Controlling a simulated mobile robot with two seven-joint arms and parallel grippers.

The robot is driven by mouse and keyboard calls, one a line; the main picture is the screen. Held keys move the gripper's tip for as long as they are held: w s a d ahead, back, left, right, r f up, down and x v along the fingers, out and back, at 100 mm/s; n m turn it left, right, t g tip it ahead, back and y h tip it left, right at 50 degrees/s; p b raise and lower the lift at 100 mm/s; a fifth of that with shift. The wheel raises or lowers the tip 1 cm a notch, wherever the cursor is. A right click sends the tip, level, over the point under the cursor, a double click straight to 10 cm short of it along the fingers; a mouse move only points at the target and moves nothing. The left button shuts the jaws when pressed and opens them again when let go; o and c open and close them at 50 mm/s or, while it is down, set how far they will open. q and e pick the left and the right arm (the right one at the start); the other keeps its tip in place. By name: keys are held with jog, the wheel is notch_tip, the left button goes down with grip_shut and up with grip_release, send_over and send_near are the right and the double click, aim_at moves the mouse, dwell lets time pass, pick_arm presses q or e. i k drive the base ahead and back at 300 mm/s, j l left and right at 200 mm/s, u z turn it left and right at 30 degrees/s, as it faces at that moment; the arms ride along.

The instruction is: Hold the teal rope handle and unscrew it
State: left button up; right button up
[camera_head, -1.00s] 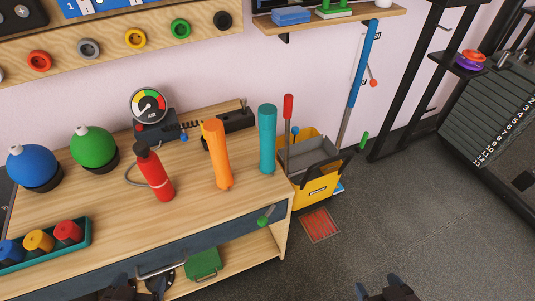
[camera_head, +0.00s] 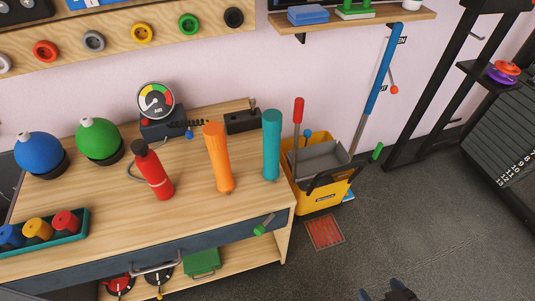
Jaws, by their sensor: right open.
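The teal rope handle (camera_head: 271,145) stands upright near the right end of the wooden bench top. An orange handle (camera_head: 217,158) stands to its left, tilted slightly. My right gripper (camera_head: 390,295) shows only as dark tips at the bottom edge, over the grey floor. It is open, well below and to the right of the teal handle, and touches nothing visible. My left gripper is out of the picture.
The bench (camera_head: 110,225) also holds a red bottle (camera_head: 153,172), an air gauge (camera_head: 156,101), green (camera_head: 99,139) and blue (camera_head: 38,152) balls and a teal tray (camera_head: 72,237). A yellow mop bucket (camera_head: 318,196) stands right of the bench. The floor at lower right is clear.

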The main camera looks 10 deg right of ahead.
aim_at(272, 145)
jog(key=l+u, duration=0.25)
jog(key=k+l+u, duration=0.2)
jog(key=l, duration=0.25)
jog(key=k+l+u, duration=0.4)
jog(key=i, duration=0.05)
